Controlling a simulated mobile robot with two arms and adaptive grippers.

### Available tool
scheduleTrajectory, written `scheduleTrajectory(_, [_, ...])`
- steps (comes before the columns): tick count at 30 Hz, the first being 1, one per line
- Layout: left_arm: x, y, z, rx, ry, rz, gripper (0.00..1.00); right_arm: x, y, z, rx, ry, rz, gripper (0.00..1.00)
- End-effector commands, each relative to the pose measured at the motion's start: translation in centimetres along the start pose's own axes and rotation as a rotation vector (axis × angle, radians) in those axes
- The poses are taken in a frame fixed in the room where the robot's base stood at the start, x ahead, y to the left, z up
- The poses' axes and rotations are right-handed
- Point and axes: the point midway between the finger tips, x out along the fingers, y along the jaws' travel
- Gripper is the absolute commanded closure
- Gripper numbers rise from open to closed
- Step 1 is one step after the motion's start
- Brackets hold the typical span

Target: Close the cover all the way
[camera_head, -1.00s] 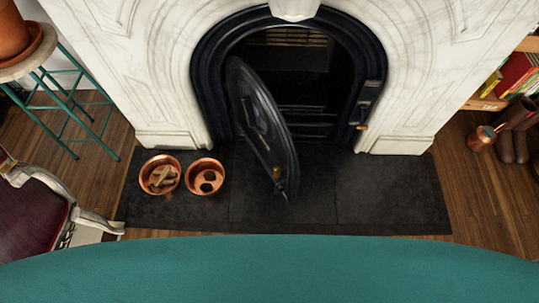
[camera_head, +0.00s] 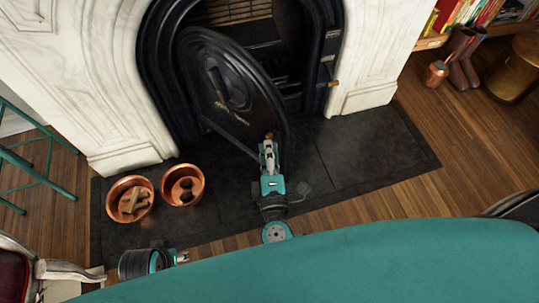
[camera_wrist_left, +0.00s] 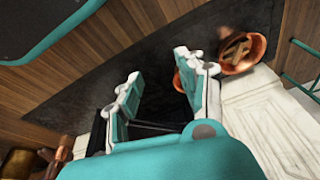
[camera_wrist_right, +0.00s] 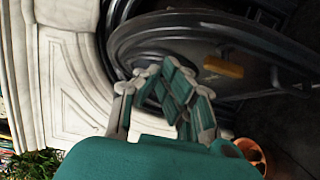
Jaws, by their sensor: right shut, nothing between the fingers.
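The cover is a black arched fireplace door (camera_head: 240,100), hinged on the left. It stands ajar, its free edge swung out over the dark hearth. Its brass handle (camera_wrist_right: 222,67) shows in the right wrist view. My right gripper (camera_head: 269,150) is shut and empty, by the lower free edge of the door; I cannot tell whether it touches. In the right wrist view its fingers (camera_wrist_right: 170,85) overlap the door. My left gripper (camera_head: 182,257) is low at the left in the head view, away from the door. The left wrist view shows its fingers (camera_wrist_left: 160,85) apart, with nothing between them.
Two copper bowls, one with wood pieces (camera_head: 130,200) and one with dark lumps (camera_head: 183,185), stand on the hearth left of the door. The white marble surround (camera_head: 90,90) frames the opening. The hearth's right part (camera_head: 375,150) is clear. A chair (camera_head: 40,265) is at lower left.

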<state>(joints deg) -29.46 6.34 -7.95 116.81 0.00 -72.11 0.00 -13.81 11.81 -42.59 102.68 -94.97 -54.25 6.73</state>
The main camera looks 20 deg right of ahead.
Motion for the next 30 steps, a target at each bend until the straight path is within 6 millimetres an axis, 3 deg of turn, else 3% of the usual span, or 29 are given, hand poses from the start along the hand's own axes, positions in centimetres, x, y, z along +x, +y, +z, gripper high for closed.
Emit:
scheduleTrajectory(6, [0.5, 0.0, 0.2, 0.001, -0.002, 0.001, 0.60, 5.0, 0.1, 0.0, 0.000, -0.001, 0.001, 1.00])
scheduleTrajectory(12, [1.2, 0.1, 0.4, 0.001, -0.007, 0.001, 0.60, 7.5, 0.0, 1.7, -0.003, 0.000, -0.001, 1.00])
scheduleTrajectory(19, [1.8, 0.2, 0.8, 0.002, -0.013, 0.003, 0.60, 8.6, -0.1, 2.8, 0.000, 0.002, -0.004, 1.00])
scheduleTrajectory(30, [1.9, 0.1, 0.5, 0.003, -0.009, 0.002, 0.60, 8.7, -0.2, 2.9, 0.000, 0.002, -0.004, 1.00])
